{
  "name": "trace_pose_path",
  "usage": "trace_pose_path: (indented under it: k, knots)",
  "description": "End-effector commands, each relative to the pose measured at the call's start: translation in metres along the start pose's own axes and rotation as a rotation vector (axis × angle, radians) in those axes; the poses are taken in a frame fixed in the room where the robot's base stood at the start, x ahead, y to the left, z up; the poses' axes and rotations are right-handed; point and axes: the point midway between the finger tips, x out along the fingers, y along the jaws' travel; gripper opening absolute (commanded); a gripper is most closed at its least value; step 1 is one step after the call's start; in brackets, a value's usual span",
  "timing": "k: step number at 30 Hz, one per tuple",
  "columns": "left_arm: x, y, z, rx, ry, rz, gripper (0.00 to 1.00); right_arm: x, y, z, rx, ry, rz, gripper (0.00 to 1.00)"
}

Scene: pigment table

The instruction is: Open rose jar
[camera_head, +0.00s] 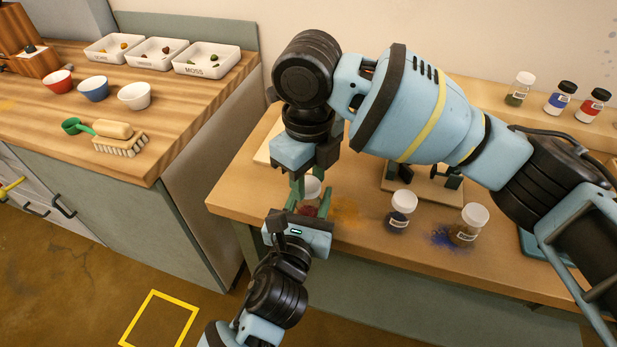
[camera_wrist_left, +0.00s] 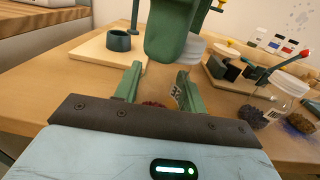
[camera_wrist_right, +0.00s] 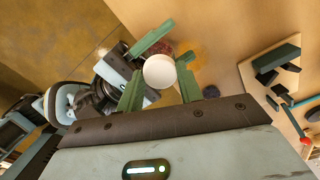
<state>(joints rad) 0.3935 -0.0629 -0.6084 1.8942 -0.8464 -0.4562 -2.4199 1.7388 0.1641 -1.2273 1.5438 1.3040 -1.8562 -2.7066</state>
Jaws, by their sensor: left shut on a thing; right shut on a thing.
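The rose jar shows a white lid (camera_head: 312,186) above dark red powder (camera_head: 307,210) at the front left of the right-hand table. My left gripper (camera_head: 304,208) comes from below and is shut on the jar body, with red powder (camera_wrist_left: 153,104) between its fingers (camera_wrist_left: 156,88). My right gripper (camera_head: 311,184) points down from above and is shut on the lid, which shows as a round white disc (camera_wrist_right: 159,71) between its fingers (camera_wrist_right: 158,88). The fingers hide much of the jar. I cannot tell whether the lid is seated or lifted.
A jar of dark powder (camera_head: 401,211) and a jar of brownish powder (camera_head: 468,224) stand to the right, near spilled blue powder (camera_head: 441,236). Orange powder (camera_head: 345,211) lies beside the rose jar. A wooden stand (camera_head: 425,187) is behind. Several jars line the back shelf.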

Motion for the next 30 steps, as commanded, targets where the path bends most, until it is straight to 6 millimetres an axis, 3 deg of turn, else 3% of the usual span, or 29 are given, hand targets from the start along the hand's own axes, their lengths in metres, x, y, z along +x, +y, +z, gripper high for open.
trace_pose_path:
  k: [19, 30]
  knots:
    - [0.000, 0.000, 0.000, 0.000, 0.001, 0.000, 0.00, -0.010, 0.000, 0.000, 0.000, -0.001, -0.001, 0.09]
    - [0.000, 0.000, 0.000, 0.000, 0.001, 0.000, 0.00, -0.046, 0.000, 0.000, -0.001, -0.002, -0.001, 0.09]
